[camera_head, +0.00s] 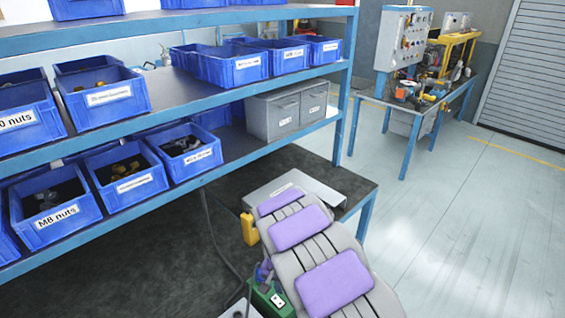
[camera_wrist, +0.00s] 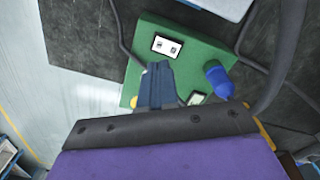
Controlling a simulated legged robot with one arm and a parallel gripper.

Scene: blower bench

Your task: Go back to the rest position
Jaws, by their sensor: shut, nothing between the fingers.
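My gripper (camera_wrist: 157,72) shows in the wrist view as a dark blue-grey pair of fingers, shut and empty. It is in front of a green box (camera_wrist: 190,57) with a white label and a blue rounded part on its right side. I cannot tell how far the fingers are from the box. In the head view the green box (camera_head: 272,301) sits at the bottom, partly covered by my grey and purple arm. My gripper is hidden behind the arm there.
A blue-framed shelf (camera_head: 236,85) with several blue bins stands on the left over a dark bench top (camera_head: 110,265). A yellow object (camera_head: 249,230) stands beside my arm. A dark cable runs down the bench. The floor (camera_head: 480,220) at right is clear.

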